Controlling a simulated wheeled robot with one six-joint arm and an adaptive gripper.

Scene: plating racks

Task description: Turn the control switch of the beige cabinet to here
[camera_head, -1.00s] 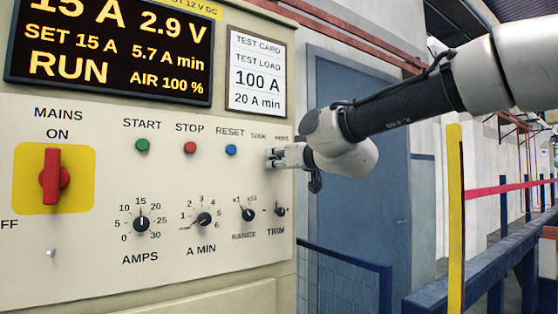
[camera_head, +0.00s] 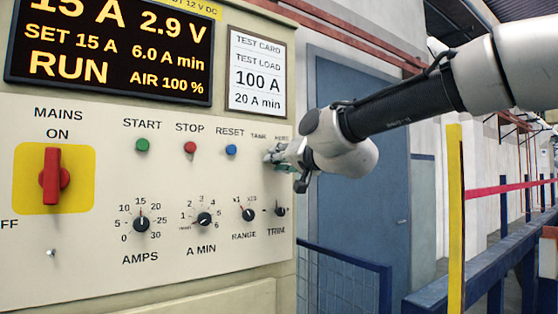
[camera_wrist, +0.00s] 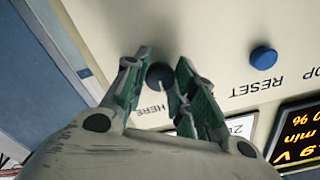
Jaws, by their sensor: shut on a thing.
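The beige cabinet (camera_head: 100,268) fills the left of the head view. Its control switch is a small black round knob (camera_wrist: 160,75) in the wrist view. My gripper (camera_head: 273,156) is at the panel's right edge, under the labels TANK (camera_head: 258,135) and HERE (camera_head: 281,136). In the wrist view my gripper's green-padded fingers (camera_wrist: 163,80) are shut around the knob, one on each side. The label HERE (camera_wrist: 152,109) shows upside down beside the knob.
Close by are the blue RESET button (camera_head: 231,149), the red STOP button (camera_head: 190,147) and the TRIM knob (camera_head: 280,211) below. The red MAINS switch (camera_head: 54,176) is at left. The display (camera_head: 110,55) reads 6.0 A min. A blue railing (camera_head: 345,275) stands right of the cabinet.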

